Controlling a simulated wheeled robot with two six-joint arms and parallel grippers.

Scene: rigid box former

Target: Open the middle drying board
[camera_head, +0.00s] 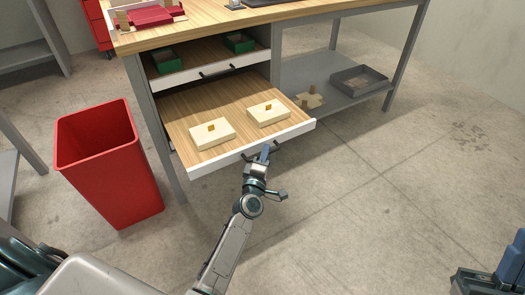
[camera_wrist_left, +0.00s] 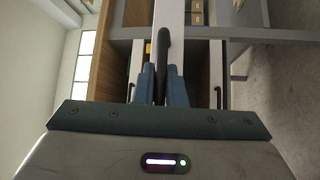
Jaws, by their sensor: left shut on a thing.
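The middle drying board (camera_head: 185,105) is pulled far out from under the bench top, with two cream boxes (camera_head: 268,113) (camera_head: 212,134) lying flat on it. Its white front carries a dark bar handle (camera_wrist_left: 162,50). My left gripper (camera_head: 264,154) is at the front edge, shut on this handle; in the left wrist view the bar runs between its blue fingers (camera_wrist_left: 161,84). The upper drying board (camera_head: 205,57) holds green boxes and sits farther in. The left wrist view shows a board with its own handle on either side of the held one.
A red bin (camera_head: 105,165) stands on the floor left of the board, close to the bench leg. A grey lower shelf (camera_head: 335,98) at right holds a dark tray (camera_head: 360,80). The floor in front is clear.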

